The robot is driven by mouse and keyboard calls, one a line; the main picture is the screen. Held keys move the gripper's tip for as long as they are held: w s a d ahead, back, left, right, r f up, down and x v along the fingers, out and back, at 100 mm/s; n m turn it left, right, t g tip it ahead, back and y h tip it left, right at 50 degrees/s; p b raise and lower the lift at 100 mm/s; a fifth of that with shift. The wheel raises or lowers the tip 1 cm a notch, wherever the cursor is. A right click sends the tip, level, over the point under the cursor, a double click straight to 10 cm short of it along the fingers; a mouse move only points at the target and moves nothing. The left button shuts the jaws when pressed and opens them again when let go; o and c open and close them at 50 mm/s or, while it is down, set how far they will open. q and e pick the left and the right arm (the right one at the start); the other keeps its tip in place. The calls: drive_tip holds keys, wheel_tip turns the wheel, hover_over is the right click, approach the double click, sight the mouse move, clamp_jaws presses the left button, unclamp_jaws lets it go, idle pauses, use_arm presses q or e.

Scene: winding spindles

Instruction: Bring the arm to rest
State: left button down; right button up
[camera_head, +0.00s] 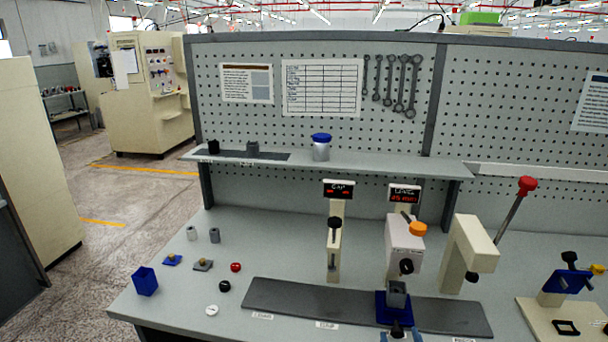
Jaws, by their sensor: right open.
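My right gripper (401,332) shows only in part at the bottom edge of the head view, right of the middle. It is open, and I see nothing held in it. It appears just in front of a blue fixture (393,309) with a grey block (397,292) on top; whether they touch is unclear. The fixture stands on a dark mat (290,296) on the workbench (175,299). Most of my right arm is out of the picture. My left gripper is not in view.
Gauge stands with displays (338,189) (404,195) and a cream press (466,255) with a red-knobbed lever (527,184) stand behind the mat. A blue clamp device (566,280) is at right. A shelf (350,170) overhangs.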

drive_tip(key=s+a+f+g+y+p, duration=0.1)
drive_tip(key=s+f+g, duration=0.15)
drive_tip(key=f, duration=0.55)
drive_tip(key=s+a+f+m+g+y, duration=0.1)
drive_tip(key=s+f+g, duration=0.15)
drive_tip(key=f, duration=0.55)
drive_tip(key=s+a+f+g+y+p, duration=0.1)
drive_tip(key=s+a+f+g, duration=0.15)
drive_tip(key=f, duration=0.55)
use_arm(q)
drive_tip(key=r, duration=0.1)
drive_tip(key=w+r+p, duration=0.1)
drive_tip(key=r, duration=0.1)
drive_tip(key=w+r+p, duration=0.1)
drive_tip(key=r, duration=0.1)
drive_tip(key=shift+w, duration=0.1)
use_arm(e)
drive_tip(key=s+a+f+m+g+y, duration=0.1)
drive_tip(key=s+a+f+m+g, duration=0.1)
drive_tip(key=s+f, duration=0.5)
drive_tip(key=s+a+f+m+g+y, duration=0.2)
drive_tip(key=s+f+g, duration=0.5)
drive_tip(key=s, duration=0.8)
drive_tip(key=shift+s+a+f, duration=0.15)
drive_tip(key=shift+a+f, duration=0.2)
drive_tip(key=shift+a, duration=0.55)
